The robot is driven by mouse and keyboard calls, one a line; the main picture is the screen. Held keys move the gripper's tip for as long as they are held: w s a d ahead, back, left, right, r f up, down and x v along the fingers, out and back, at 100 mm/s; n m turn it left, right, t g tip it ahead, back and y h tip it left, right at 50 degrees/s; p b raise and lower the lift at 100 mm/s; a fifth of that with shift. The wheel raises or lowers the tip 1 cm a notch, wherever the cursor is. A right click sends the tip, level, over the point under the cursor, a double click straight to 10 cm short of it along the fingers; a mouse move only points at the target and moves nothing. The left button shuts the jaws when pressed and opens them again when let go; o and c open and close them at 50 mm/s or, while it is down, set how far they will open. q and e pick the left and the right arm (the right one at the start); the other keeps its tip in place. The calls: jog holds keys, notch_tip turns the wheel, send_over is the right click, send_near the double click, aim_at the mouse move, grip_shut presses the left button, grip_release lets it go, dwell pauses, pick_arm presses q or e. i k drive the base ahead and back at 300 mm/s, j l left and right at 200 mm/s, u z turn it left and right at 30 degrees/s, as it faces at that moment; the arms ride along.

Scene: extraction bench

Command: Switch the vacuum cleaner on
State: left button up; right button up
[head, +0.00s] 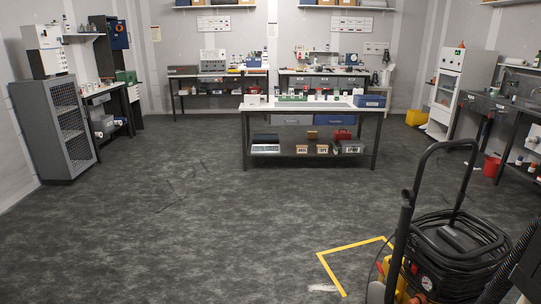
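The vacuum cleaner (452,262) stands on the floor at the bottom right, close to me and cut off by the picture's lower edge. It has a tall black tubular handle frame (427,160), a coil of black cable or hose, and yellow lower parts (402,284). A small round red-rimmed dial (426,283) shows on its front. A ribbed black hose (508,262) runs beside it on the right. I cannot make out a power switch. Neither of my grippers shows in this view.
Yellow floor tape (352,247) marks a corner just left of the vacuum cleaner. A work table (312,106) with a lower shelf stands mid-room. A grey mesh cabinet (52,128) is at left, a side bench (505,103) at right. The floor (170,220) at left and centre is clear.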

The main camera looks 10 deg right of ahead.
aim_at(414, 269)
jog(key=i+z, duration=0.25)
jog(key=i, duration=0.2)
jog(key=i+j+z, duration=0.15)
jog(key=i+z, duration=0.15)
jog(key=i, duration=0.15)
jog(key=i+j+z, duration=0.25)
jog(key=i, duration=0.15)
jog(key=i+j+z, duration=0.45)
jog(key=i+z, duration=0.2)
jog(key=i+j+z, duration=0.3)
jog(key=z, duration=0.15)
jog(key=i+j+z, duration=0.25)
jog(key=j+z, duration=0.15)
jog(key=i+j+z, duration=0.15)
jog(key=j+z, duration=0.3)
jog(key=j, duration=0.15)
jog(key=k+j+z, duration=0.2)
jog(key=j, duration=0.25)
jog(key=k+j+z, duration=0.15)
jog(key=j, duration=0.3)
jog(key=k+j+z, duration=0.2)
jog(key=j, duration=0.2)
jog(key=k, duration=0.05)
